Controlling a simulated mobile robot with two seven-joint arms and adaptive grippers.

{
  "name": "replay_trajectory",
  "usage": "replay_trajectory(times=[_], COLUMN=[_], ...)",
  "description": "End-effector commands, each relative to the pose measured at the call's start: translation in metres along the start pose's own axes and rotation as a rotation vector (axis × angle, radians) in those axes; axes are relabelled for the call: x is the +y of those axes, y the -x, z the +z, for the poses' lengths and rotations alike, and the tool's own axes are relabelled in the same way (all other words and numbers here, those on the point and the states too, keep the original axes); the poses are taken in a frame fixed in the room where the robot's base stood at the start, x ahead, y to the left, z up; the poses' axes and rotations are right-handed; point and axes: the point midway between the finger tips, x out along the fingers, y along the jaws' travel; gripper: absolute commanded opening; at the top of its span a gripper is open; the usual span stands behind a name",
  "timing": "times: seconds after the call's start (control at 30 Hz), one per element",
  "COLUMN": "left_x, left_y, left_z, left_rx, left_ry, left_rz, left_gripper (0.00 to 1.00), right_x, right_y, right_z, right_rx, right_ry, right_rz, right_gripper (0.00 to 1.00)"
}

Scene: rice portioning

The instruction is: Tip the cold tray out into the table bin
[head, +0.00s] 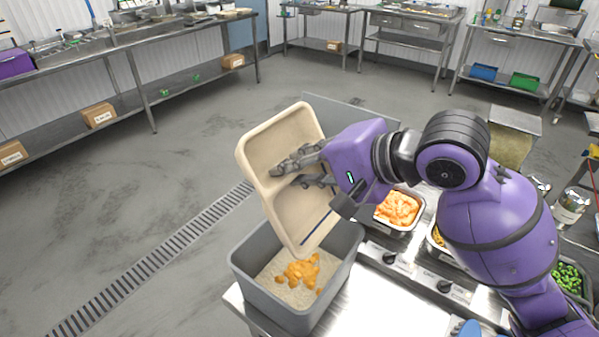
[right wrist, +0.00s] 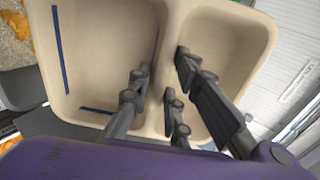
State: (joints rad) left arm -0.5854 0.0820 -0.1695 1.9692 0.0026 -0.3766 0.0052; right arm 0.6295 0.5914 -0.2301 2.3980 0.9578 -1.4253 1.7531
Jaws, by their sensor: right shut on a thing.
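The cold tray (head: 270,150) is a beige tray with compartments, tilted steeply on its edge over the table bin. In the right wrist view the tray (right wrist: 95,50) shows two compartments that look empty, with blue strips in one. My right gripper (head: 308,168) is shut on the tray's divider; its fingers (right wrist: 165,95) straddle it in the right wrist view. The table bin (head: 247,275) is a grey open box. Pale grains and orange pieces lie inside it, under the tray's low corner. My left gripper is not in view.
A food pan with orange pieces (head: 398,208) sits in the counter just right of the bin. Further pans, one with green pieces (head: 568,277), lie beyond my right arm. The steel table (head: 345,300) is bare in front.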

Motion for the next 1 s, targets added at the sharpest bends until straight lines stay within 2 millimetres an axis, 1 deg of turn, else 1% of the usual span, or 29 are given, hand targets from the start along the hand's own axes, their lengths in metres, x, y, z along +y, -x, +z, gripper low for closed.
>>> replay_trajectory(times=[0.03, 0.37, 0.7, 1.0], left_x=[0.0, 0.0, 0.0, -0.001], left_y=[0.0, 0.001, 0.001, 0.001], left_z=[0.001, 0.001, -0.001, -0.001], left_rx=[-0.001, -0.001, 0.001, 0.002], left_ry=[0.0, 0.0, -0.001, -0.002], left_rz=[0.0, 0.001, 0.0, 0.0], left_gripper=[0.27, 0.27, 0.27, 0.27], right_x=[-0.005, -0.015, -0.026, -0.033], right_y=[0.001, 0.007, 0.015, 0.019], right_z=[-0.001, -0.001, -0.001, -0.001], right_rx=[0.002, 0.004, 0.006, 0.005], right_ry=[0.007, 0.007, 0.008, 0.006], right_rz=[0.041, 0.352, 0.736, 0.998], right_gripper=[0.0, 0.0, 0.0, 0.0])
